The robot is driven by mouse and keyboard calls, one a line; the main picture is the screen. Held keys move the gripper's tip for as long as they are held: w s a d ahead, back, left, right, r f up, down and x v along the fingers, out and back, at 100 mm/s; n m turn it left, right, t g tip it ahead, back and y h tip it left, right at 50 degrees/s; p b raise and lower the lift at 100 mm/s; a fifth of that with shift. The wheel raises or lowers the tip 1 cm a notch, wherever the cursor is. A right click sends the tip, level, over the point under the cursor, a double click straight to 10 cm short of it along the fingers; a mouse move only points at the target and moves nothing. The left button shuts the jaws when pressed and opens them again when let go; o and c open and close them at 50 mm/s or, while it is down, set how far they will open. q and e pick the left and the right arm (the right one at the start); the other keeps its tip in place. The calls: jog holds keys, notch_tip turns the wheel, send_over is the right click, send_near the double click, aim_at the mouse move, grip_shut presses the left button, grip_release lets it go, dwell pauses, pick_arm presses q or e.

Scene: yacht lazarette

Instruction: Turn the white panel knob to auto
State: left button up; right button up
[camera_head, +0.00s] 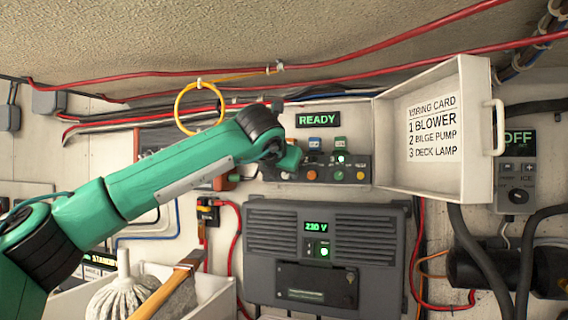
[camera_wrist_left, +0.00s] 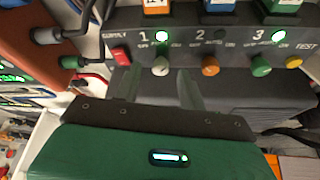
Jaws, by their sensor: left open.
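The white knob (camera_wrist_left: 160,66) is on the dark switch panel (camera_wrist_left: 225,50) in the left wrist view, under the figure 1 and a lit green lamp. Its pointer direction is too small to read. My left gripper (camera_wrist_left: 160,82) is open, its two fingers pointing at the panel. The white knob shows between and just beyond the fingertips, with no visible contact. In the head view my left gripper (camera_head: 292,157) reaches the left end of the panel (camera_head: 350,165) and hides part of it. My right gripper is not in view.
An orange knob (camera_wrist_left: 210,66) and a green knob (camera_wrist_left: 261,67) sit to the right, with a yellow button (camera_wrist_left: 293,62) beyond. A red switch (camera_wrist_left: 121,56) is at the left. An open white cover (camera_head: 475,130) juts out right of the panel. A grey unit (camera_head: 325,250) is below.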

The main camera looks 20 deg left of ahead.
pick_arm(q)
jog(key=shift+x, duration=0.8)
grip_shut()
jog(key=shift+f+n+b, duration=0.2)
jog(key=shift+n+b, duration=0.1)
jog(key=shift+b, duration=0.45)
jog(key=n+h+b, duration=0.1)
jog(key=b, duration=0.2)
jog(key=shift+a+f, duration=0.1)
jog(key=n+h+b, duration=0.2)
jog(key=n+b, duration=0.1)
jog(key=b, duration=0.1)
jog(key=shift+a, duration=0.2)
jog(key=shift+a+r+n+h+b, duration=0.1)
jog(key=shift+r+n+h+b, duration=0.15)
jog(key=shift+n+h+b, duration=0.5)
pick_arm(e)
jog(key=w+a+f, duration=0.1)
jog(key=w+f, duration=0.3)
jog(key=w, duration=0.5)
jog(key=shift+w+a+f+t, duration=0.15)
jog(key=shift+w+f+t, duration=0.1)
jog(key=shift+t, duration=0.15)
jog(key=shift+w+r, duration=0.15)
